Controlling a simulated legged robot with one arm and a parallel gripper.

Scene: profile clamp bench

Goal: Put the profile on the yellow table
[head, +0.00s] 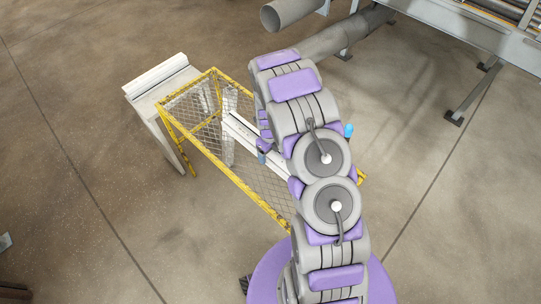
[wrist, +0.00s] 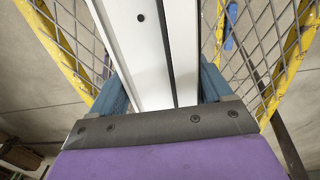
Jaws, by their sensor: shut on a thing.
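A long white profile (head: 245,132) with a dark hole in its face is in my gripper. In the wrist view the profile (wrist: 150,45) runs up between the two blue fingers of my gripper (wrist: 163,86), which is shut on it. In the head view my gripper (head: 262,155) is partly hidden by my arm, and so is part of the profile. A yellow-framed structure with wire mesh (head: 190,142) surrounds the profile in the head view. Its yellow bars and mesh (wrist: 265,50) stand on both sides of the profile in the wrist view. Contact between them is unclear.
A white bench (head: 150,100) with a long white bar on top stands left of the yellow frame. A blue knob-like part (head: 348,130) shows right of my arm. Grey pipes (head: 345,37) and a metal rack (head: 500,40) are behind.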

